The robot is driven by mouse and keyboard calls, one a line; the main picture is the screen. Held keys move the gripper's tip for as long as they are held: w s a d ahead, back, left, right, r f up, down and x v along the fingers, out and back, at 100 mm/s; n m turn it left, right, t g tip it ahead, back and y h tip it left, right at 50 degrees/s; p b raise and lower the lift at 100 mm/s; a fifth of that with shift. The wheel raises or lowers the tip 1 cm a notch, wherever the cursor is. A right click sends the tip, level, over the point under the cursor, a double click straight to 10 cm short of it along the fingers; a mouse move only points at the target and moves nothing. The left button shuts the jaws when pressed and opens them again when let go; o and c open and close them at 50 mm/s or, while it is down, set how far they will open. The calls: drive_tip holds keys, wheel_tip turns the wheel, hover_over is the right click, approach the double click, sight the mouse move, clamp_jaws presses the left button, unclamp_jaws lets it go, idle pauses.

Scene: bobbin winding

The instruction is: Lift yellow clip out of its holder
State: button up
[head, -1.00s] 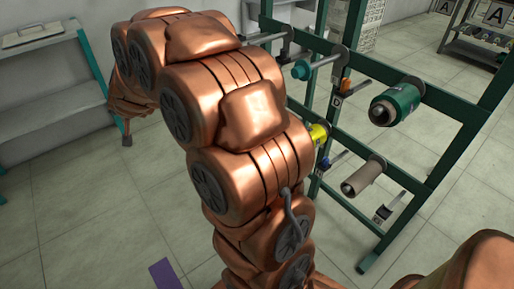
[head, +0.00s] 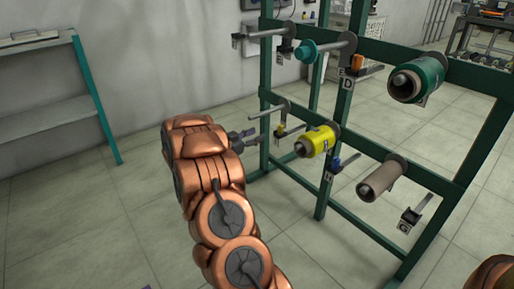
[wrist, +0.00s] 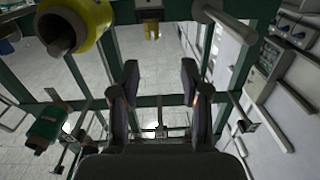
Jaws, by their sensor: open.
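The yellow clip (head: 281,130) is small in the head view. It sits at a holder (head: 292,132) on the left part of the green rack, left of the yellow bobbin (head: 318,141). In the wrist view the yellow clip (wrist: 151,30) shows near the top middle, beyond the fingertips. My gripper (head: 254,138) is left of the clip at about its height, pointing at the rack, with a gap between them. In the wrist view my gripper (wrist: 160,75) has its two fingers apart with nothing between them.
The green rack (head: 265,100) carries a teal spool (head: 306,53), a green bobbin (head: 417,79) and a bare brown tube (head: 381,182). An orange clip (head: 357,62) and a blue clip (head: 336,165) sit in other holders. A shelf (head: 45,85) stands at left. Floor between is clear.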

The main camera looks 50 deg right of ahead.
sight(277, 134)
drive_tip(key=shift+g, duration=0.3)
drive_tip(key=x, duration=0.5)
drive_tip(key=s+x, duration=0.1)
drive_tip(key=x, duration=0.2)
drive_tip(key=shift+d+f, duration=0.1)
drive_tip(key=shift+d, duration=0.05)
drive_tip(key=shift+p+x, duration=0.5)
drive_tip(key=shift+x, duration=0.45)
drive_tip(key=shift+f, duration=0.15)
clamp_jaws()
drive_tip(key=shift+r+p, duration=0.4)
drive_tip(key=shift+p, duration=0.4)
drive_tip(key=shift+r+p, duration=1.4)
drive_tip(key=shift+p, duration=0.3)
drive_tip(key=shift+w, duration=0.1)
